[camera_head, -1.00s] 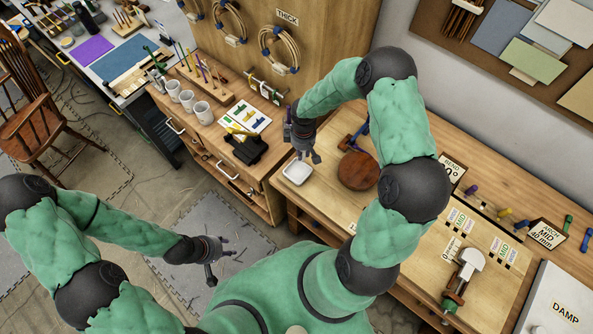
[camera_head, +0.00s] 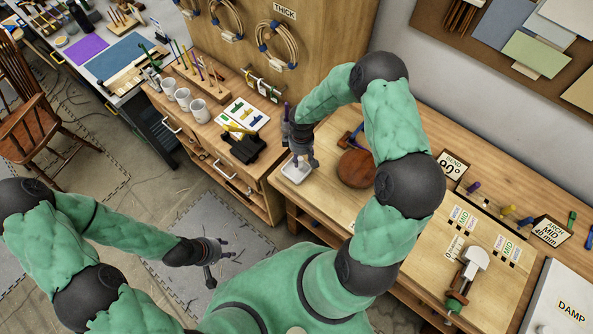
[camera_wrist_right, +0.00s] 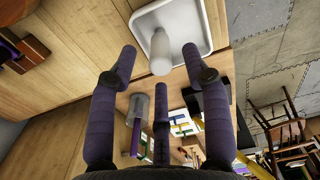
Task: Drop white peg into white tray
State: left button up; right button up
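The white tray (camera_head: 290,176) lies on the left end of the wooden bench. It also shows at the top of the right wrist view (camera_wrist_right: 207,20). The white peg (camera_wrist_right: 161,55) is a pale, round-ended cylinder, seen against the tray's interior in that view. I cannot tell whether it touches the tray floor. My right gripper (camera_head: 303,162) is over the tray, fingers pointing down. In the wrist view its fingers (camera_wrist_right: 160,62) are spread, with gaps between the side fingertips and the peg. My left gripper (camera_head: 225,255) hangs low over the floor mat, its fingers apart and empty.
A round brown wooden block (camera_head: 357,168) stands right of the tray. White cups (camera_head: 184,98) and a black holder (camera_head: 241,147) are on the neighbouring cabinet to the left. The bench front (camera_head: 330,207) near the tray is clear.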

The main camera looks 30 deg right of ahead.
jog(key=shift+r, duration=0.1)
notch_tip(320, 180, up, 12)
dwell(0.6)
dwell(0.4)
jog(key=s+a+f+m+y+b, duration=0.1)
jog(key=s+a+f+m+b, duration=0.2)
jog(key=f, duration=1)
jog(key=s+a+f+m+y+b, duration=0.1)
jog(key=s+a+f+m+b, duration=0.1)
jog(key=s+a+f+b, duration=0.6)
jog(key=s+a+f+m+y+b, duration=0.2)
jog(key=s+a+f+b, duration=0.4)
jog(key=f+b, duration=0.5)
notch_tip(320, 180, down, 7)
jog(key=shift+a+f+m+b, duration=0.1)
jog(key=shift+a+m+b, duration=0.4)
jog(key=shift+m, duration=0.3)
